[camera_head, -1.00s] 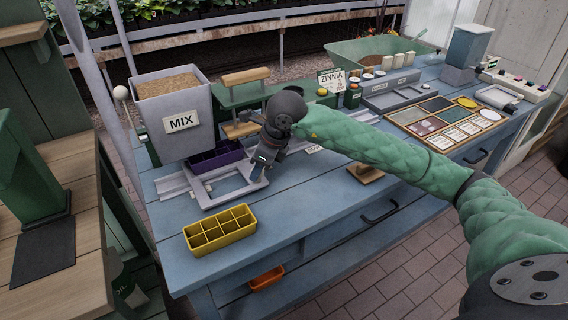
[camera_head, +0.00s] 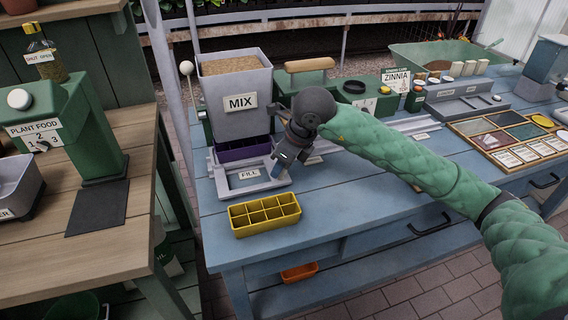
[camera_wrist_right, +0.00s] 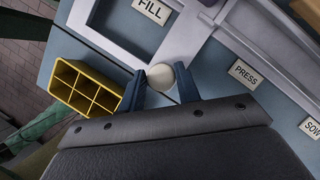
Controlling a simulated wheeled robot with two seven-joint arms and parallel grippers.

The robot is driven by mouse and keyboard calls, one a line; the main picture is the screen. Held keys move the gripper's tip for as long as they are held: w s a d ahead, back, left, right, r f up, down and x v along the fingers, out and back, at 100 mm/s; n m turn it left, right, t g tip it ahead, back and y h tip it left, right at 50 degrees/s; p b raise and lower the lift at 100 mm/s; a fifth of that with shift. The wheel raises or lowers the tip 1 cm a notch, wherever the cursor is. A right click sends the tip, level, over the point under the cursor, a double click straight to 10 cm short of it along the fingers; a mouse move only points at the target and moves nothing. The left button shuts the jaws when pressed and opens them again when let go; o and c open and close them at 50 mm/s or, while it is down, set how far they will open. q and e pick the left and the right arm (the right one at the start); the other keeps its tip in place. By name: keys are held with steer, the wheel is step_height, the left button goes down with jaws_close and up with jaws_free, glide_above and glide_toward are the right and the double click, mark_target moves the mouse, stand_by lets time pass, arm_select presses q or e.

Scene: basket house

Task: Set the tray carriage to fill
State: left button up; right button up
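The tray carriage (camera_head: 222,184) is a pale grey frame on the blue bench, below the MIX hopper (camera_head: 236,112). A purple celled tray (camera_head: 243,151) sits at its back, under the hopper. A FILL label (camera_head: 249,174) shows inside the frame's front opening; it also shows in the right wrist view (camera_wrist_right: 150,10). My right gripper (camera_head: 281,170) is at the carriage's right front corner. In the wrist view its two fingers (camera_wrist_right: 161,88) close on either side of a round, pale knob (camera_wrist_right: 161,76) at the frame's corner. My left gripper is not in view.
A yellow celled tray (camera_head: 264,214) stands in front of the carriage. PRESS (camera_wrist_right: 243,73) and SOW (camera_wrist_right: 311,127) labels lie to the right along the rail. A white-knobbed lever (camera_head: 186,69) stands left of the hopper. The bench front to the right is clear.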

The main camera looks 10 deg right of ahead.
steer(key=o, duration=0.3)
steer(key=shift+a, duration=0.25)
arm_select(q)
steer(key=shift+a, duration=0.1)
arm_select(e)
steer(key=shift+s+d+r, duration=0.1)
steer(key=shift+d+r, duration=0.15)
steer(key=shift+r, duration=0.2)
arm_select(q)
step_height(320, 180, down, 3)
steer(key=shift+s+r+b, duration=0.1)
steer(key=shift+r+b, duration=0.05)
steer(key=shift+b, duration=0.2)
arm_select(e)
steer(key=v, duration=0.7)
steer(key=shift+a, duration=0.15)
